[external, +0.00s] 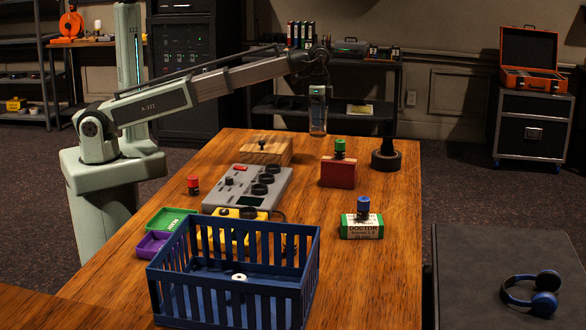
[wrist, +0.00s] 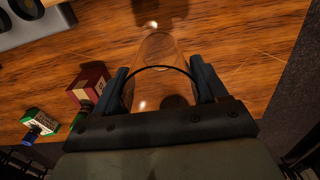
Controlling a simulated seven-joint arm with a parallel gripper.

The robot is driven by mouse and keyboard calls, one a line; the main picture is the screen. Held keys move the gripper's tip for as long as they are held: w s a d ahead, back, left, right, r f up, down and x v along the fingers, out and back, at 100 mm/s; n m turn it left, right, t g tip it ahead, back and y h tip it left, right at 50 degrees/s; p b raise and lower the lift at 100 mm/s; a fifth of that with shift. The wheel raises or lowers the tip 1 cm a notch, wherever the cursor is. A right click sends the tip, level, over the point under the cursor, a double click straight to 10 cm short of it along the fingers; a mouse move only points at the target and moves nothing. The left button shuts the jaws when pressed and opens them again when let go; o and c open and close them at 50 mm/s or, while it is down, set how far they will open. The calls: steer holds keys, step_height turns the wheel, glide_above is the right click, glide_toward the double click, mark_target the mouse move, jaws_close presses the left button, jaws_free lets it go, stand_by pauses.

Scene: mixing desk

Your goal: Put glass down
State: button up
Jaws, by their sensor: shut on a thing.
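A clear glass (external: 318,118) hangs upright below my gripper (external: 318,92), above the far end of the wooden table in the external view. In the wrist view my gripper (wrist: 163,88) has its two dark fingers on either side of the glass (wrist: 158,50), shut on it. The wooden table top (wrist: 225,30) shows through and around the glass. In the external view the glass appears to be held clear of the table (external: 385,240); its exact height is hard to tell.
A dark round stand (external: 386,160) and a red box with a green-topped item (external: 338,172) are near the glass. A wooden block (external: 264,151), a grey mixer (external: 248,188), a green-white box (external: 361,228) and a blue crate (external: 175,292) sit on the table. Its right front is bare.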

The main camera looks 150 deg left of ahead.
steer(key=w+a, duration=0.3)
steer(key=w, duration=1.1)
steer(key=w+a, duration=0.3)
steer(key=w, duration=1.1)
steer(key=shift+s+d+f, duration=0.1)
steer(key=shift+d+f, duration=0.05)
steer(key=shift+f, duration=2.2)
steer(key=shift+d+f, duration=0.1)
steer(key=shift+f, duration=2.2)
steer(key=shift+f, duration=0.15)
steer(key=o, duration=1.2)
steer(key=shift+c, duration=0.2)
step_height(320, 180, up, 12)
steer(key=shift+r, duration=0.2)
